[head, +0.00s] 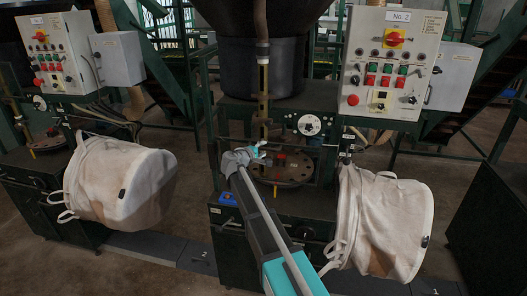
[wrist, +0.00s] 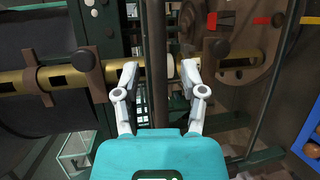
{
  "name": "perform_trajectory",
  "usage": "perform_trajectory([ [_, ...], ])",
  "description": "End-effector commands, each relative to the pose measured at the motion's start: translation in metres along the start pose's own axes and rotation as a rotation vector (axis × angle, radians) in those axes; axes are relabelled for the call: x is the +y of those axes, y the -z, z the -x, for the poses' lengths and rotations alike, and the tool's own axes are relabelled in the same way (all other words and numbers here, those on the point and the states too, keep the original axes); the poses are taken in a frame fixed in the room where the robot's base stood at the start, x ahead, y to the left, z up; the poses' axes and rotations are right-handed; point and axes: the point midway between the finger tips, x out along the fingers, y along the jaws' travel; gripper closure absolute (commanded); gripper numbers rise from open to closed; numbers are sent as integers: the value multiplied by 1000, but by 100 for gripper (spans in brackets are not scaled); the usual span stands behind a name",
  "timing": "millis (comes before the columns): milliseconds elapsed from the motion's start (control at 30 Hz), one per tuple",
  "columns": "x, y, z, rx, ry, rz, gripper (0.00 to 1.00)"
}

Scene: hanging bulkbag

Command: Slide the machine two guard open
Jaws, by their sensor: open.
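Machine two (head: 289,92) is the dark green station under the panel marked "No. 2". I cannot tell for sure which part is its guard. A thin dark bar (wrist: 156,40) runs upright in the wrist view, across a brass-coloured rod (wrist: 115,73). My gripper (head: 262,150) is in front of the machine, above its round plate (head: 284,174). In the wrist view my gripper (wrist: 161,70) is open, with one finger on each side of the dark bar. Nothing is seen clamped; whether the fingers touch the bar is not clear.
The No. 2 control panel (head: 392,62) stands at upper right. A white bulk bag (head: 383,222) hangs to the right and another bag (head: 118,182) to the left. A dial (head: 310,124) sits close to my gripper. A blue part (wrist: 307,135) is at the wrist view's right edge.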

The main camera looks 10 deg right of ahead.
Motion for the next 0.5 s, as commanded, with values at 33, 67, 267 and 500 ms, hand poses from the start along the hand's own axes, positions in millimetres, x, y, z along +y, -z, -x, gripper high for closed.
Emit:
perform_trajectory([
  [33, 0, 1, -4, 0, 0, 0, 46],
  [67, 0, 1, -6, 0, 0, 0, 46],
  [267, 0, 0, -10, 1, 0, 0, 46],
  [500, 0, 0, -9, 1, 0, 0, 50],
])
